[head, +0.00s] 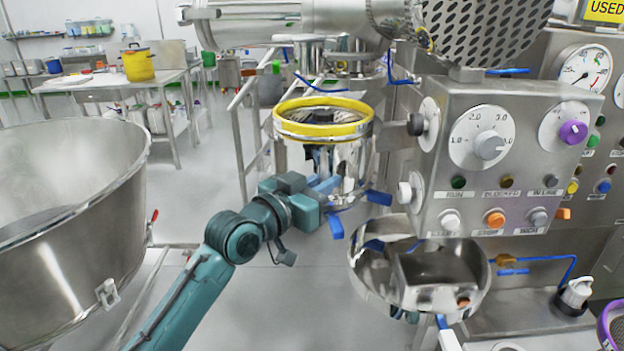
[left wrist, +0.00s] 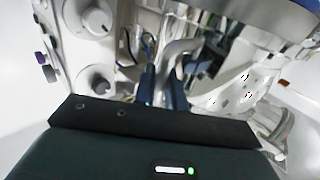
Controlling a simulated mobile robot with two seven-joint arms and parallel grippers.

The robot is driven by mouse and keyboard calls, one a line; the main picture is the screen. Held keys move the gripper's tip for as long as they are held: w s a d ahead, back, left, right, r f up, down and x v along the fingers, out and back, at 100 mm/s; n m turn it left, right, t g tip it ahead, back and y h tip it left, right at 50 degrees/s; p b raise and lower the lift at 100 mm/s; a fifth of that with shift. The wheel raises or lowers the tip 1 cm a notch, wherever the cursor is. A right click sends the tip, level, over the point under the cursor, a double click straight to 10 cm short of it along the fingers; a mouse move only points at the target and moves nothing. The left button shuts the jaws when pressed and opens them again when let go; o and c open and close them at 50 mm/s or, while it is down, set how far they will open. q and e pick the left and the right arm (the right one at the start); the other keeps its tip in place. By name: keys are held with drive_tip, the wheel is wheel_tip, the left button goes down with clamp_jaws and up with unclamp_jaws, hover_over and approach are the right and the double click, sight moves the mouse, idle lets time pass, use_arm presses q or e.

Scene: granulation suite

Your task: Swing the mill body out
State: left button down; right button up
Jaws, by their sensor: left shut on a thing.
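The mill body (head: 345,165) is a shiny steel cylinder with a yellow ring (head: 322,130) on its top rim. It hangs left of the control panel, in the middle of the head view, apart from the milling head above. My left gripper (head: 327,187) reaches it from the front left. In the left wrist view its dark blue fingers (left wrist: 163,90) are shut around a curved steel handle (left wrist: 178,50). The gripper hides part of the body's lower side. My right gripper does not show.
The control panel (head: 470,190) with dials and buttons stands close at the right. A steel bowl (head: 365,270) lies below, right of my left gripper. A large steel hopper (head: 70,240) fills the left side. Bare floor shows between hopper and bowl.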

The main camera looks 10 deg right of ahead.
use_arm(q)
drive_tip(key=shift+s+d+f, duration=0.15)
drive_tip(key=shift+s+d, duration=0.15)
drive_tip(key=shift+s, duration=0.05)
drive_tip(key=c, duration=1.5)
unclamp_jaws()
drive_tip(key=shift+s, duration=0.2)
drive_tip(key=shift+c, duration=0.2)
drive_tip(key=shift+w, duration=0.1)
drive_tip(key=shift+a, duration=0.1)
drive_tip(key=b+v, duration=0.2)
drive_tip(key=v, duration=1.1)
